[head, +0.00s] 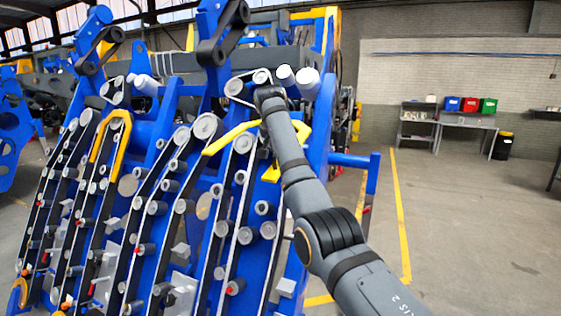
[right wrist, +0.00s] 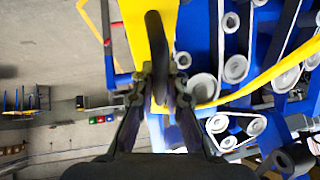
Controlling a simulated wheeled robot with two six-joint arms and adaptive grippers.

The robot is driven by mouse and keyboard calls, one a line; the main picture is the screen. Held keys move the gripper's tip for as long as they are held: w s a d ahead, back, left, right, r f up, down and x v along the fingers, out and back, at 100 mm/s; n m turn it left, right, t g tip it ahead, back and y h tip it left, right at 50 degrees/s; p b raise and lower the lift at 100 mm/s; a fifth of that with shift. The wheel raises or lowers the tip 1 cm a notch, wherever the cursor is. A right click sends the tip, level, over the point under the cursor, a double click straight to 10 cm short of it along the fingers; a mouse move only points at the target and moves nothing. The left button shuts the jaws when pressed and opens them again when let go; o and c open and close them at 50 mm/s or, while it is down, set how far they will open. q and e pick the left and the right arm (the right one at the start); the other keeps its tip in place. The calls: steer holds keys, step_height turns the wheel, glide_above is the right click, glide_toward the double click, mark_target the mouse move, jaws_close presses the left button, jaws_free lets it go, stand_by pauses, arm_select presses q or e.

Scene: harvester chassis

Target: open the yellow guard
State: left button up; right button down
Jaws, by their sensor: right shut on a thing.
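The yellow guard (head: 231,138) is on the right end of the blue machine in the head view, its middle covered by my right arm. In the right wrist view its yellow plate (right wrist: 136,16) and a long curved yellow bar (right wrist: 270,76) show. A dark bar-shaped handle (right wrist: 155,42) lies across the plate. My right gripper (right wrist: 161,84) has its two fingers on either side of this handle and is shut on it. In the head view the fingers are hidden behind my right wrist. My left gripper is not in view.
A second yellow guard (head: 110,140) sits further left on the blue chassis (head: 320,150). Belts and grey rollers (head: 205,127) fill the machine's front. A blue post (head: 374,172) juts out on the right. The floor (head: 460,230) right of it is open, with a table (head: 467,121) behind.

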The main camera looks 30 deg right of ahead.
steer(key=shift+r, duration=0.75)
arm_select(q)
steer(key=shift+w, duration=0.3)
arm_select(e)
steer(key=c, duration=1.7)
jaws_free()
steer(key=shift+c, duration=0.2)
steer(key=o, duration=0.4)
steer(key=shift+w+d+f, duration=0.1)
steer(key=shift+f, duration=0.05)
steer(key=v, duration=1.2)
steer(key=shift+d, duration=0.1)
